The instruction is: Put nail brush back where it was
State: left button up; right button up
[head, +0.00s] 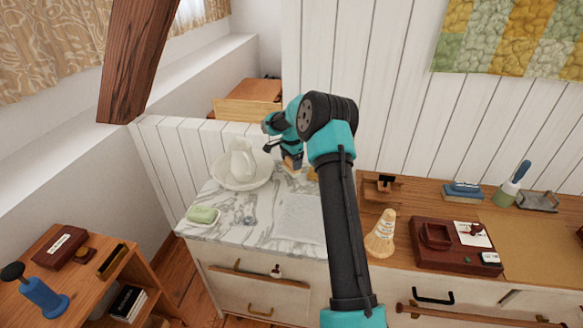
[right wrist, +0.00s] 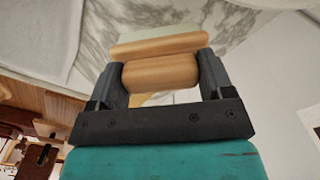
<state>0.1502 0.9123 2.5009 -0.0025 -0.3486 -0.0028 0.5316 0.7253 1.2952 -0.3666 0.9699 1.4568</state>
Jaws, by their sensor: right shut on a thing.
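My right gripper (head: 291,167) is above the back of the marble washstand top (head: 258,228), near the white panelled wall. In the right wrist view its jaws (right wrist: 160,78) are shut on the nail brush (right wrist: 160,72), a pale wooden block held crosswise between the two fingers. A wooden strip and a pale greenish edge show just beyond the held part. In the head view only a small tan part of the brush (head: 291,171) shows under the gripper; whether it touches the marble I cannot tell. My left gripper is not in view.
A white jug (head: 241,158) stands in a basin (head: 230,182) left of the gripper. Green soap (head: 203,214) and a pale cloth (head: 299,217) lie on the marble. A shaving-brush-like item (head: 382,236) and a dark red box (head: 433,258) stand on the right-hand wooden top.

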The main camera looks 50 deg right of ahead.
aim_at(291, 166)
jog(key=shift+w+d, duration=0.1)
jog(key=shift+d, duration=0.05)
jog(key=shift+f, duration=1.75)
jog(key=shift+f, duration=0.1)
jog(key=o, duration=1)
notch_tip(291, 166, up, 12)
jog(key=shift+r, duration=0.1)
